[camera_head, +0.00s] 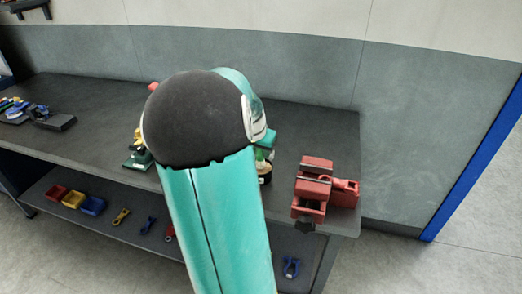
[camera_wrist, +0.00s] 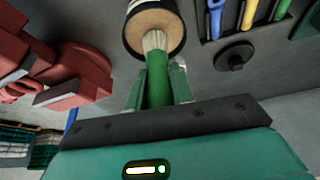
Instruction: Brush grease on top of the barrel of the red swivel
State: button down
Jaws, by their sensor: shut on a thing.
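My gripper (camera_wrist: 157,88) is shut on the green handle of a brush (camera_wrist: 157,78) in the wrist view. The brush's pale bristles lie over the tan top of a dark round pot (camera_wrist: 175,38); I cannot tell whether they touch it. The pot also shows in the head view (camera_head: 265,178), just right of my arm. A small red thing (camera_head: 153,87) peeks out left of my arm, too covered to tell whether it is the red swivel. My arm hides much of the bench's middle, and no swivel barrel is clearly visible.
A red vise (camera_head: 316,183) stands at the bench's right end, and also at left in the wrist view (camera_wrist: 70,75). Small yellow and green items (camera_head: 138,150) stand left of my arm. Coloured bins (camera_head: 75,200) sit on the lower shelf. The bench (camera_head: 95,115) is clear at left centre.

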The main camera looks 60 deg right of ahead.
jog(key=shift+f, duration=0.6)
dwell(1.3)
jog(key=shift+r, duration=0.15)
jog(key=shift+r, duration=3.45)
